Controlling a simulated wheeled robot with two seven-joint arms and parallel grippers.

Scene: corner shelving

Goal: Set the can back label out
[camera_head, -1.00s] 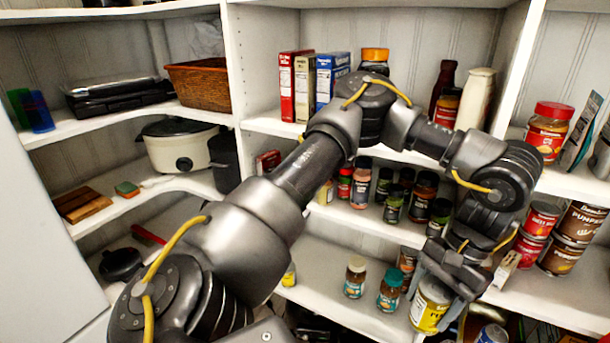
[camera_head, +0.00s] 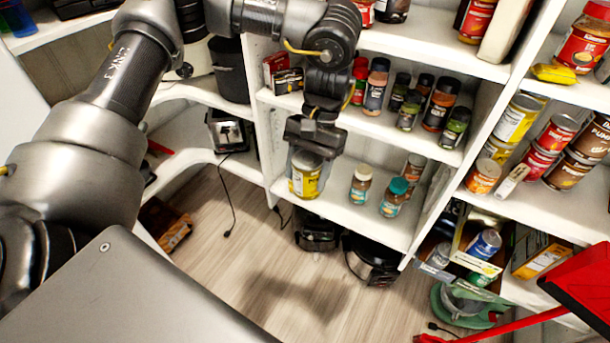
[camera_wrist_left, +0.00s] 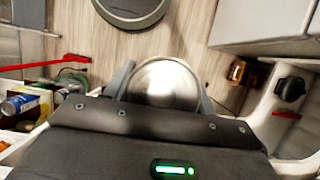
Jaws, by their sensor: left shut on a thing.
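The can (camera_head: 306,175) has a yellow label with a metal top and hangs upright in my left gripper (camera_head: 310,152), in front of the left end of a low shelf. In the left wrist view the can's round metal lid (camera_wrist_left: 163,84) sits between the two fingers, with bare floor around it. The fingers are shut on it. Part of the can's upper side is hidden by the gripper. My right gripper does not show.
Cans crowd the right shelf, including a red can (camera_head: 556,133). A red-handled tool (camera_head: 520,325) crosses the lower right.

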